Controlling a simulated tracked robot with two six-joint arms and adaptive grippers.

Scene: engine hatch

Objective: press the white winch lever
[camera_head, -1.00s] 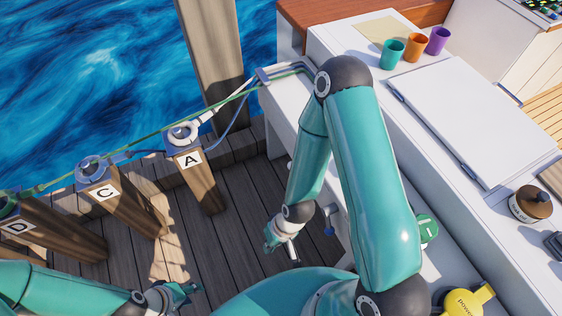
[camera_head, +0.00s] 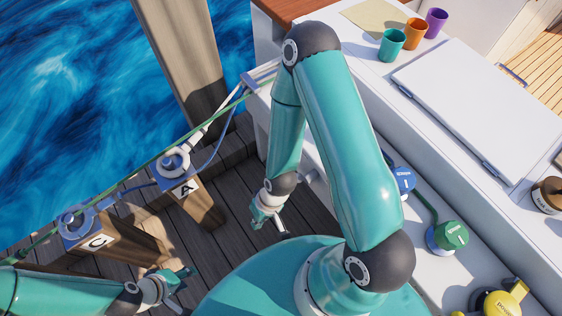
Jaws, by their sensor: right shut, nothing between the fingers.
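I cannot make out a white winch lever; my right arm covers part of the boat's side deck where it could be. A blue winch (camera_head: 403,180) and a green winch (camera_head: 448,237) stand on the white side deck, right of my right arm. A yellow winch (camera_head: 500,300) marked with lettering is at the bottom right. My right gripper (camera_head: 268,220) is shut and empty, pointing down over the dock, left of the boat and apart from the winches. My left gripper (camera_head: 180,287) is low at the left over the dock; its fingers are too small to read.
Posts marked A (camera_head: 190,190) and C (camera_head: 100,243) carry ropes running to the boat. A white hatch (camera_head: 480,105) lies on the deck, with teal, orange and purple cups (camera_head: 412,33) behind it. A brown jar (camera_head: 549,195) stands at the right edge.

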